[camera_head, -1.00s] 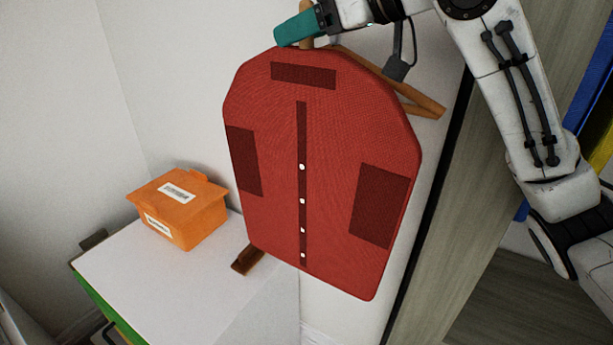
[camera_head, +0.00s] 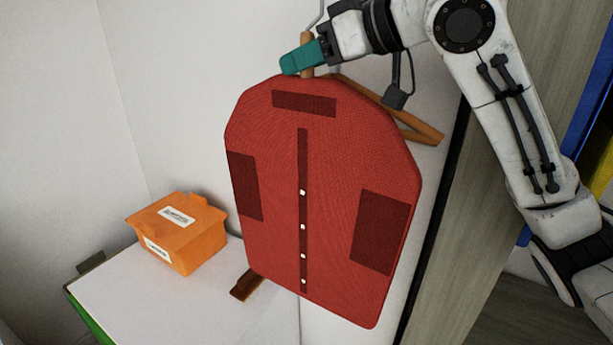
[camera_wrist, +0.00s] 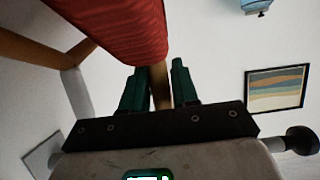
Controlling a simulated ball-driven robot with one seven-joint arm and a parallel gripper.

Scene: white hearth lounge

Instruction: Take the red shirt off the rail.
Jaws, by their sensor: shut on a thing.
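The red shirt (camera_head: 330,220) hangs upright in the head view, with darker patches and a row of white buttons. In the wrist view it fills the top left (camera_wrist: 125,25). A wooden hanger (camera_head: 395,118) sticks out behind its right shoulder, and a thin grey hook (camera_head: 318,14) rises above its neck. My gripper (camera_head: 303,62) is at the hanger's upright wooden neck, just above the collar. In the wrist view its green fingers (camera_wrist: 160,90) are shut on that neck. I cannot make out the rail or whether the hook touches it.
An orange box (camera_head: 178,232) with white labels stands on a white-topped cabinet (camera_head: 190,310) at the lower left. A small brown wooden piece (camera_head: 246,286) shows beside the shirt's lower left edge. A grey wood panel (camera_head: 480,240) stands right. A picture (camera_wrist: 277,88) hangs on a wall.

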